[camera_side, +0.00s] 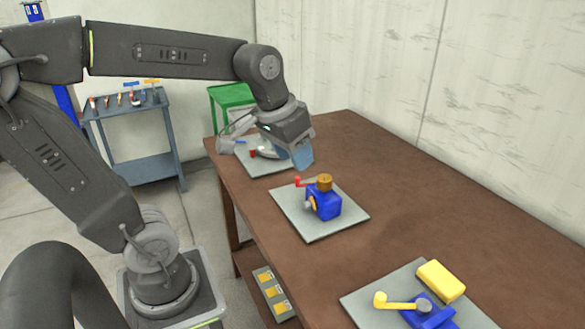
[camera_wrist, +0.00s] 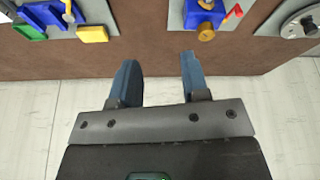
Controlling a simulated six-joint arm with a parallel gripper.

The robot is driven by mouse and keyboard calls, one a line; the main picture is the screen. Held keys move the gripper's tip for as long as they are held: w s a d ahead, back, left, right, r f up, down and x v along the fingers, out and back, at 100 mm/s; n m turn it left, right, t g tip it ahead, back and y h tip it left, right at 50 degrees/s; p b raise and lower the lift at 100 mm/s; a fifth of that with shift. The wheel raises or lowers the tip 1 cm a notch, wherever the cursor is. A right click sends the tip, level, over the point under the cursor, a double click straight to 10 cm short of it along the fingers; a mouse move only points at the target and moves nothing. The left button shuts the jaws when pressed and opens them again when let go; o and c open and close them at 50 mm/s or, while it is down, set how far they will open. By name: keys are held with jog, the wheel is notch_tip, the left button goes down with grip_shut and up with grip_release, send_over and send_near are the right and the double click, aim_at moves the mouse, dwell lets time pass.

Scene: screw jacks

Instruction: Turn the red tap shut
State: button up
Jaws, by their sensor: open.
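A blue block (camera_side: 323,204) with a brown-gold knob (camera_side: 324,182) on top stands on the middle grey plate (camera_side: 297,220). A thin lever with a red tip (camera_side: 298,181) sticks out to its left. The red tip (camera_wrist: 238,10) and blue block (camera_wrist: 203,14) also show at the top of the wrist view. A small red part (camera_side: 253,153) shows on the far plate, partly hidden by my gripper. I cannot tell for certain which red part is the tap. My gripper (camera_side: 303,158) is open and empty above the table, behind the middle plate; its fingers (camera_wrist: 160,60) are apart.
A near plate (camera_side: 362,304) holds a yellow lever (camera_side: 395,304), blue base and yellow block (camera_side: 441,281). The far plate (camera_side: 262,167) bears a grey round part (camera_wrist: 299,23). A pale wall (camera_side: 500,110) stands along the table's right side. Brown tabletop (camera_side: 400,210) between plates is clear.

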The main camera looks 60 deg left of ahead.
jog(key=w+a+f+n+g+h, duration=0.25)
jog(key=w+a+n, duration=0.45)
jog(key=a+n, duration=0.4)
jog(key=n+h, duration=0.2)
jog(key=n, duration=0.9)
send_near(297, 177)
jog(key=shift+t+y, duration=0.25)
jog(key=shift+t, duration=0.1)
jog(key=x, duration=0.9)
jog(key=shift+s+d+f, duration=0.2)
jog(key=shift+d+f, duration=0.05)
jog(key=shift+f, duration=0.1)
grip_shut()
